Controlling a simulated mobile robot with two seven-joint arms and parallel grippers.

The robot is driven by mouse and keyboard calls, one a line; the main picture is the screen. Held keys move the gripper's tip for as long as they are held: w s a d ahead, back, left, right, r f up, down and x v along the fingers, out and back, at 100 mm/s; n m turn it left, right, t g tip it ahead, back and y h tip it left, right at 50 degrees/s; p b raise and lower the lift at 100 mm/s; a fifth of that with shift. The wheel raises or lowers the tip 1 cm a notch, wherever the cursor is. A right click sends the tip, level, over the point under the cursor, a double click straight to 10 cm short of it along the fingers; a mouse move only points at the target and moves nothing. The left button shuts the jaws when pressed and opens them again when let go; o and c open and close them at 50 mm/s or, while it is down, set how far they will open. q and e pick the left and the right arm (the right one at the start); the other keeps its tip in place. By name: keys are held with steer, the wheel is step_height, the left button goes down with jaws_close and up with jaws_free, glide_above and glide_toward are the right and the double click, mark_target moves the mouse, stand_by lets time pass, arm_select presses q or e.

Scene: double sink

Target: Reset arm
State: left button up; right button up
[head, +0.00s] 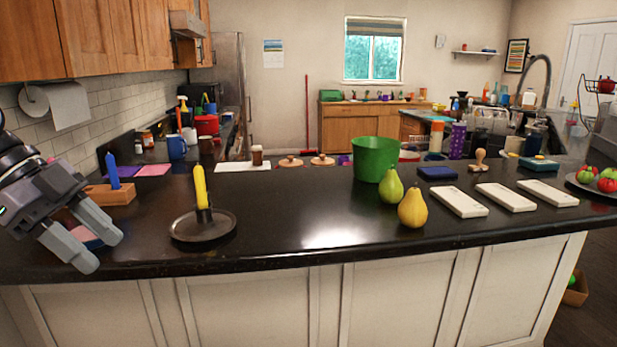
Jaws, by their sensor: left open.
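My left gripper (107,250) shows at the left edge, over the front left of the dark counter (300,205). Its two grey fingers are apart and I see nothing held between them. Part of a pink and blue thing shows behind the fingers, mostly hidden. A yellow candle (200,186) stands upright in a dark round holder (190,228) to the right of the gripper, apart from it. A blue candle (112,171) stands in a wooden block (119,195) behind the gripper. My right gripper is not in view.
A green pot (374,160), a green pear (391,187) and a yellow pear (412,207) stand right of centre. White slabs (459,202) and a fruit plate (584,189) lie farther right. The counter between the candle holder and the pears is clear.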

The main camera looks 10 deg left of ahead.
arm_select(q)
step_height(320, 180, down, 27)
steer(key=a+n+t, duration=0.2)
steer(key=n+t, duration=0.7)
steer(key=t, duration=0.4)
steer(key=s+d+f+n+g+y, duration=0.2)
steer(key=s+d+f, duration=0.4)
steer(key=d+f, duration=0.2)
steer(key=s+d+f+n+g+y, duration=0.2)
steer(key=s+d+f+n, duration=0.1)
steer(key=s+d+f, duration=0.2)
step_height(320, 180, down, 4)
steer(key=d, duration=0.2)
steer(key=shift+s+d+n+y, duration=0.3)
steer(key=shift+s+d+y, duration=0.05)
steer(key=shift+d+y, duration=0.05)
